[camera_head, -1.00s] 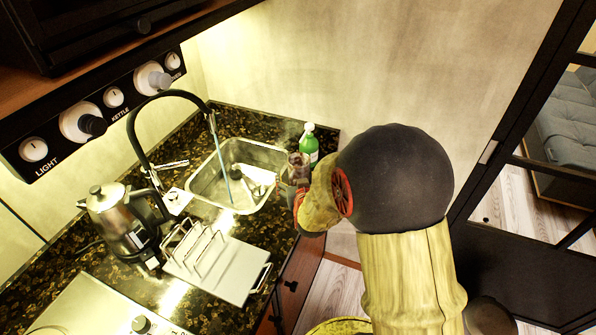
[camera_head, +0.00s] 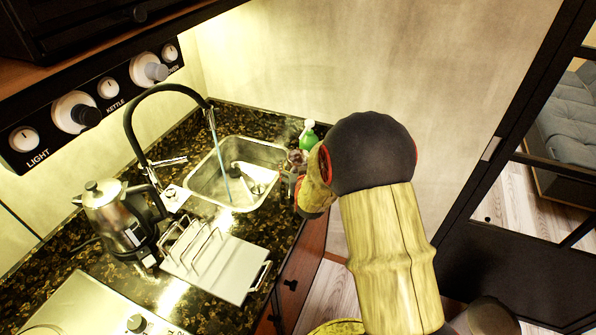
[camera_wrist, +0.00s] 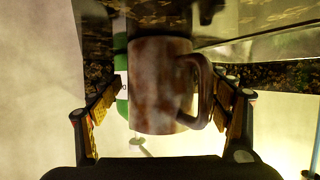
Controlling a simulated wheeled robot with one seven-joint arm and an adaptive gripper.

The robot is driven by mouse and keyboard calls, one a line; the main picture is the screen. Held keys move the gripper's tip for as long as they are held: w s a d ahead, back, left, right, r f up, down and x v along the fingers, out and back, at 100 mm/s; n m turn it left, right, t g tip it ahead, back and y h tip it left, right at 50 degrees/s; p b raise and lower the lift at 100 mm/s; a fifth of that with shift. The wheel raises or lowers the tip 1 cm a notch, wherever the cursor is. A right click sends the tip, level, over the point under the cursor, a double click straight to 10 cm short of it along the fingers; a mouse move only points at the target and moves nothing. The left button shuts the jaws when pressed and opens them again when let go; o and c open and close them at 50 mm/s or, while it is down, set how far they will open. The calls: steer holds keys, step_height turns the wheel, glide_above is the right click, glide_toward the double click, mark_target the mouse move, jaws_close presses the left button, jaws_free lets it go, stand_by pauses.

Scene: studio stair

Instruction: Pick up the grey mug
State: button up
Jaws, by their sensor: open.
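A mottled brownish-grey mug (camera_wrist: 158,85) fills the middle of the wrist view, with its handle (camera_wrist: 202,92) on the right. In the head view the mug (camera_head: 296,157) is small, at the counter's right end beside the sink, and partly hidden by my arm. My gripper (camera_wrist: 168,108) is open, with one finger on each side of the mug. A gap shows on the left; the right finger is close to the handle, and I cannot tell if they touch. In the head view my gripper (camera_head: 296,183) is mostly hidden by my wrist.
A green bottle (camera_head: 308,138) stands right behind the mug. The sink (camera_head: 215,190), with water running from the black tap (camera_head: 130,125), is to the left. A dish rack (camera_head: 215,262) and a kettle (camera_head: 115,215) stand nearer. A wall is close behind.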

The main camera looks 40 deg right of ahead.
steer(key=shift+c, duration=0.8)
